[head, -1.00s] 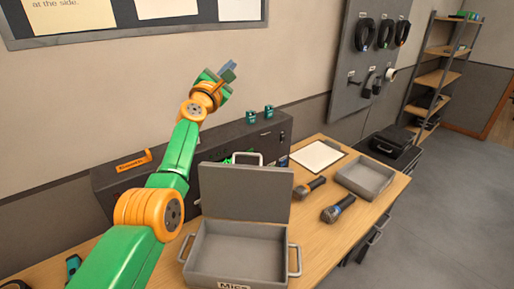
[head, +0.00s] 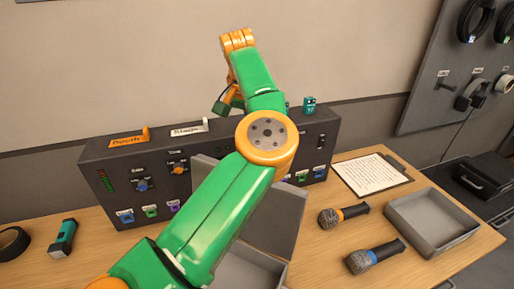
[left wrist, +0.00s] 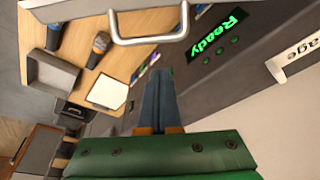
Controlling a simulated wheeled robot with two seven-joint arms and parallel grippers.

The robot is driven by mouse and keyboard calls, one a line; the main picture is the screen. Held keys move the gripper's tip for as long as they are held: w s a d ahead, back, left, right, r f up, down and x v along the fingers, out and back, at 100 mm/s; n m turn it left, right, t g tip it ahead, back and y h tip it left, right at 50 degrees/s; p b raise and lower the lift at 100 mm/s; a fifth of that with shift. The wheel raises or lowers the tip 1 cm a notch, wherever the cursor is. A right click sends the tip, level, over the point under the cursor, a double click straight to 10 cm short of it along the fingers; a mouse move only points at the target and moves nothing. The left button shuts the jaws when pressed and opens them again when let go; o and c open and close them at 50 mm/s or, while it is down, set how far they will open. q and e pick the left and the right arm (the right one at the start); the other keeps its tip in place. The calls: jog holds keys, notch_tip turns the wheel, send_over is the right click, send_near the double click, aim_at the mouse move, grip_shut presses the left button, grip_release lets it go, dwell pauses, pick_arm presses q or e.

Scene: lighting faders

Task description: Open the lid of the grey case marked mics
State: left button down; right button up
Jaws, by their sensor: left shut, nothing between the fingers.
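The grey case stands on the table with its lid (head: 288,212) raised upright. Its tray (head: 245,272) shows partly below the lid, and my left arm covers much of both. The front label is out of view now. The left wrist view shows the lid's edge at the top, with its metal handle (left wrist: 150,40). My left gripper (left wrist: 160,72) is shut and empty, apart from the handle, beside the dark console. In the head view its fingers are hidden behind my arm. My right gripper is in neither view.
The dark console (head: 95,165) with faders stands behind the case; its display reads Ready (left wrist: 218,38). Two microphones (head: 345,214) (head: 375,256), an open grey tray (head: 432,222) and a clipboard (head: 370,175) lie right. A torch (head: 63,238) and tape roll (head: 12,243) lie left.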

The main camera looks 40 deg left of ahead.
pick_arm(q)
jog(key=w+p+x, duration=0.1)
jog(key=x, duration=0.5)
jog(key=shift+s+d+r+p, duration=0.2)
jog(key=shift+s+r, duration=0.1)
jog(key=shift+s, duration=0.4)
jog(key=shift+s+d+r+p, duration=0.2)
jog(key=shift+s+r, duration=0.1)
jog(key=shift+s, duration=0.35)
jog(key=shift+s+d+r+p, duration=0.2)
jog(key=shift+s+r, duration=0.15)
jog(key=shift+s, duration=0.35)
